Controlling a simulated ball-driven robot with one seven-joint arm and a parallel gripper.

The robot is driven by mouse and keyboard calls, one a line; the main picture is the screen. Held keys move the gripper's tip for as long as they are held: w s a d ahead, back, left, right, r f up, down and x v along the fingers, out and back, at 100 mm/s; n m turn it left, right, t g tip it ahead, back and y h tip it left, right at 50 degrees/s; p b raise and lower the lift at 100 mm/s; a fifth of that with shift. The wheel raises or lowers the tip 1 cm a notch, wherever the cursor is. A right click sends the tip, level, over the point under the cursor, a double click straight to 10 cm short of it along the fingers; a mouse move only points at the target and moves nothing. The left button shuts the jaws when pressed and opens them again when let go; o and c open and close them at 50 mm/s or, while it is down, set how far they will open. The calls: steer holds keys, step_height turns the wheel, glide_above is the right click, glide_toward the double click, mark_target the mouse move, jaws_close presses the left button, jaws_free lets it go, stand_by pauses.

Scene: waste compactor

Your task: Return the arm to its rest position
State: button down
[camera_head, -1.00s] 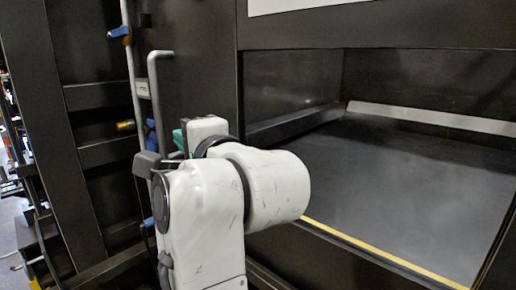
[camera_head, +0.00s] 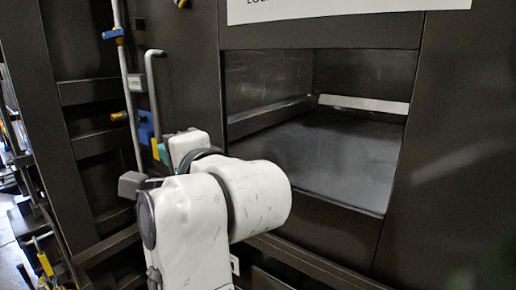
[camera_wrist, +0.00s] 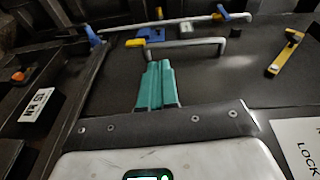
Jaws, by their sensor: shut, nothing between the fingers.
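My gripper shows in the wrist view as two teal fingers (camera_wrist: 157,68) pressed together with nothing between them. Their tips point toward a grey bent handle (camera_wrist: 185,43) on the dark machine front; I cannot tell if they touch it. In the head view my white arm is bent in front of the machine, and only a bit of teal of the gripper shows behind it. The same handle (camera_head: 152,85) stands upright left of the arm there.
A dark compactor opening (camera_head: 335,150) lies right of my arm, with a white sign (camera_head: 340,10) above it. A long pipe with a blue clamp (camera_head: 113,34) runs beside the handle. A yellow lever (camera_wrist: 286,53) is at the right of the wrist view. Dark frame bars stand at left.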

steer(key=s+d+f+n+g+h, duration=0.2)
steer(key=s+d+f+h, duration=0.15)
steer(key=d+f, duration=1.1)
steer(key=s+d+f+n+g+h, duration=0.25)
steer(key=d+f+h, duration=0.25)
steer(key=d+f, duration=0.95)
steer(key=s+d+f+n+g+h, duration=0.15)
steer(key=s+d+f, duration=0.25)
steer(key=s+f, duration=0.4)
steer(key=s+d+f+n+g+h, duration=0.1)
steer(key=s+d+f+g, duration=0.2)
steer(key=s+d+f, duration=0.35)
steer(key=s+d+f+g, duration=0.1)
steer(key=s+f, duration=0.2)
steer(key=s, duration=0.5)
steer(key=s+d+f+n+g, duration=0.1)
steer(key=s+f+g, duration=0.1)
steer(key=s, duration=0.6)
steer(key=shift+s+d+f+n+h, duration=0.2)
steer(key=shift+s+f+n+h, duration=0.15)
steer(key=shift+f, duration=0.5)
